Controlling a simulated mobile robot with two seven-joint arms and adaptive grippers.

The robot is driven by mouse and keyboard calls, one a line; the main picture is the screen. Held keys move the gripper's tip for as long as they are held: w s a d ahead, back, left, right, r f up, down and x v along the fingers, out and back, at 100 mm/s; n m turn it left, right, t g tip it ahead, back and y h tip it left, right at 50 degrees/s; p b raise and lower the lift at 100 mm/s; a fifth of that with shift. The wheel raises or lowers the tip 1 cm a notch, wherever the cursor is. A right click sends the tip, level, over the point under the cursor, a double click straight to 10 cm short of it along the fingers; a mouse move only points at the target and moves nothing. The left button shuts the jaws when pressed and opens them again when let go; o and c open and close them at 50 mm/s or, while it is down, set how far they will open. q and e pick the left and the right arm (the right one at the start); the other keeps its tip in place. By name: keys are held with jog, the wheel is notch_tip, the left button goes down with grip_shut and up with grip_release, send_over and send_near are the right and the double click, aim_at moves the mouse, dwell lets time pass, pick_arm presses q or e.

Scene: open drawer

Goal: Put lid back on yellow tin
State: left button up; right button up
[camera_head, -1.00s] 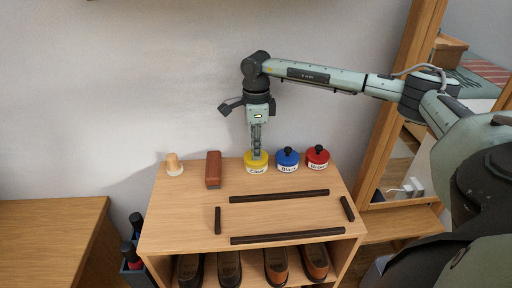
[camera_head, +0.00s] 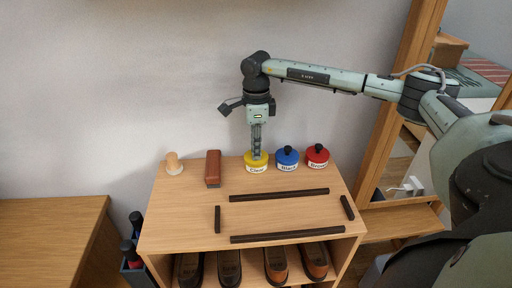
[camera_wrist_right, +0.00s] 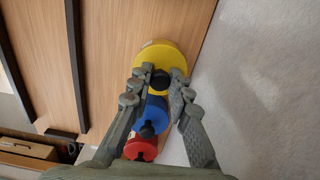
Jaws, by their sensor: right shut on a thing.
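The yellow tin (camera_head: 256,167), labelled "Clear", stands on the wooden cabinet top, left of the blue tin. My right gripper (camera_head: 256,154) points straight down over it. In the right wrist view, my right gripper (camera_wrist_right: 160,77) is shut on the dark knob of the yellow lid (camera_wrist_right: 166,58). The lid appears to be on or right at the top of the tin; whether it is fully seated cannot be told. My left gripper is not in view.
The blue tin (camera_head: 287,160) and the red tin (camera_head: 317,158) stand close on the right, both with dark knobs. A brown brush (camera_head: 213,169) and a wooden knob-shaped piece (camera_head: 174,164) stand left. Dark strips (camera_head: 280,196) lie in front. The wall is close behind.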

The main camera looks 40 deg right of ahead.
dwell(0.4)
jog(key=o, duration=0.9)
jog(key=shift+o, duration=0.2)
jog(key=o, duration=0.5)
jog(key=shift+c, duration=0.2)
jog(key=shift+r+p, duration=1.7)
jog(key=shift+r, duration=0.7)
jog(key=shift+r+p, duration=0.3)
jog(key=shift+r, duration=0.9)
